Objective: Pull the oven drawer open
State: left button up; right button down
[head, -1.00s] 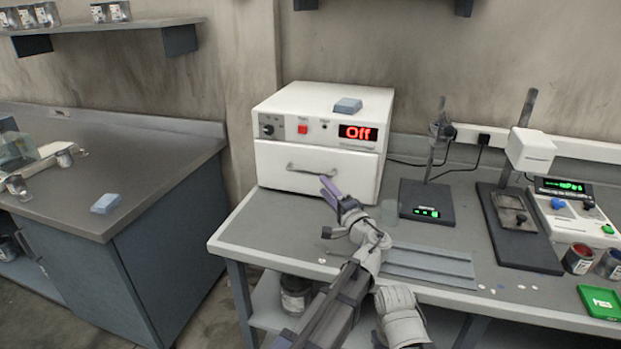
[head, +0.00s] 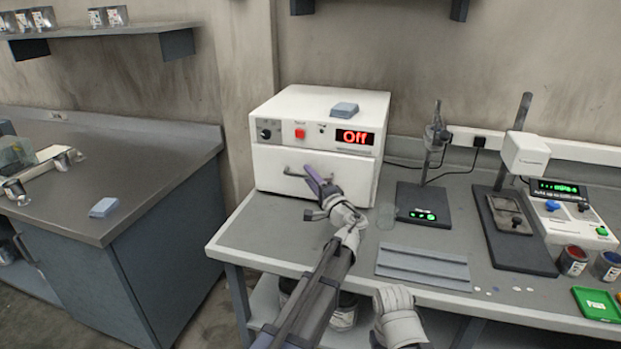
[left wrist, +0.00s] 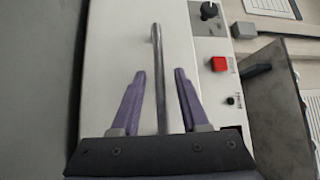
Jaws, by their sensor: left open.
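The white oven (head: 318,115) stands at the back left of the grey bench, its red display reading "Off". Its drawer (head: 275,172) is closed, with a grey bar handle (head: 292,172) across the front, partly hidden by my gripper. My left gripper (head: 315,178) is in front of the drawer, at the handle's right part. In the left wrist view the left gripper (left wrist: 160,85) is open. The handle (left wrist: 159,75) runs lengthwise between its two purple fingers, with gaps on both sides. Whether the fingertips reach past the bar in depth is hard to tell. My right gripper is not in view.
A blue-grey block (head: 344,109) lies on the oven. A black scale (head: 423,205) with a stand is to the right. A ridged grey plate (head: 423,267) and a clear cup (head: 386,215) are near my arm. The bench left of my arm is clear.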

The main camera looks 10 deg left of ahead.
pick_arm(q)
grip_shut()
dwell(1.3)
